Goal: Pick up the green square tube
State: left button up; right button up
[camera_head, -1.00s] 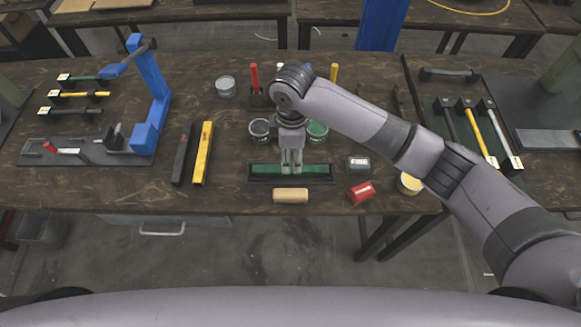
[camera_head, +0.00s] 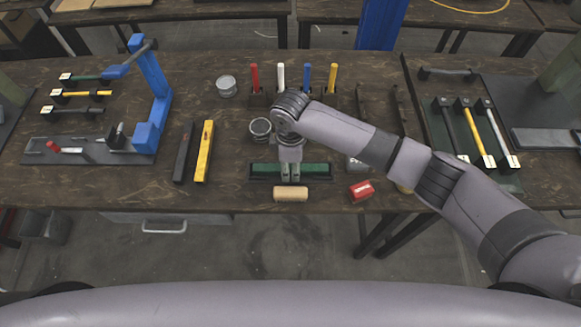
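The green square tube (camera_head: 315,170) lies crosswise near the front edge of the workbench, with a dark face towards me. My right gripper (camera_head: 290,173) points down at the middle of the tube, and its fingers cover that part. Two fingers show, but I cannot tell whether they are closed on the tube or only around it. The tube appears to be resting on the bench. My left gripper is not in view.
A black tube (camera_head: 183,154) and a yellow tube (camera_head: 203,152) lie left. A blue press (camera_head: 152,100) stands further left. Upright coloured markers (camera_head: 307,77) stand behind.

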grip_shut()
jog(key=shift+r, duration=0.1)
dwell(0.4)
